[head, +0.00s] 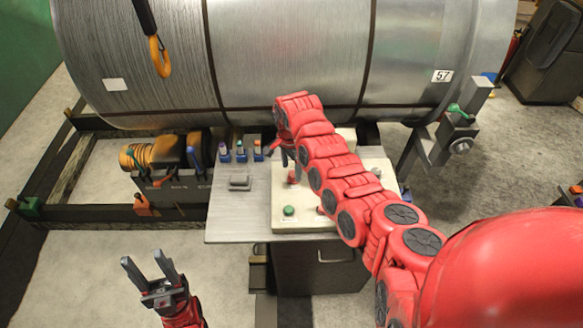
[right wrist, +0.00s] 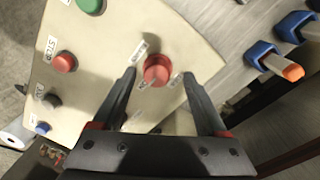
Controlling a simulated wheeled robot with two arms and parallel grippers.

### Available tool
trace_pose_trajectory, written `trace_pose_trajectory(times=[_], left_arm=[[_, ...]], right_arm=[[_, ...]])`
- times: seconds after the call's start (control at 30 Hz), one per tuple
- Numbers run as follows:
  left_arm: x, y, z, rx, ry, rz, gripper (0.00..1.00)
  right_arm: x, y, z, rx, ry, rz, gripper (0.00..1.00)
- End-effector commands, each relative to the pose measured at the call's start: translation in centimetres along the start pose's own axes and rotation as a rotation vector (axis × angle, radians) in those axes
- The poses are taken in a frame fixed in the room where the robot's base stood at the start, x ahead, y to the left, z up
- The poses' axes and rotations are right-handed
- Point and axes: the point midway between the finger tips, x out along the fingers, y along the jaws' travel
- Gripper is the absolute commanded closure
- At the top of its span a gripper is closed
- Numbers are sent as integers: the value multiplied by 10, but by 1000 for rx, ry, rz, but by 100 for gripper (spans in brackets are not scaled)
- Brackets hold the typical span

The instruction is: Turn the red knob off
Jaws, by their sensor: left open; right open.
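The red knob (right wrist: 157,70) sits on a cream control panel (right wrist: 120,35), with small white labels around it. In the right wrist view it lies between the two open fingers of my right gripper (right wrist: 160,75), and I see no clear contact. A light pointer-like strip shows on or beside the knob; its exact setting is hard to read. In the head view the red knob (head: 293,177) shows just below my right gripper (head: 286,157), which points down over the panel (head: 262,222). My left gripper (head: 150,268) is open and empty, away from the panel at the lower left.
A red STOP button (right wrist: 64,62), a green button (right wrist: 90,5), a dark knob (right wrist: 51,100) and a blue button (right wrist: 43,127) share the panel. A large metal drum (head: 290,55) fills the back. A grey block (head: 240,181) lies left.

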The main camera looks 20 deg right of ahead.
Motion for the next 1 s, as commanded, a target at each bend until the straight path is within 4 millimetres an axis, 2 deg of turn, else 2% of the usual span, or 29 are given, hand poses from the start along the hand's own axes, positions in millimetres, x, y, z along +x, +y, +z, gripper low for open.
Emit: trace_pose_trajectory(times=[0.2,0.57,0.9,0.97,1.0], left_arm=[[4,0,-1,0,0,0,50],[4,0,-1,0,0,0,50],[4,0,-1,0,0,0,50],[4,0,-1,0,0,0,50],[4,0,-1,0,0,0,50]], right_arm=[[14,1,0,2,-1,2,25],[17,0,0,3,-2,-1,26],[16,0,0,2,-1,-4,88],[16,-1,0,2,-1,-5,98],[16,-1,0,2,-1,-5,100]])
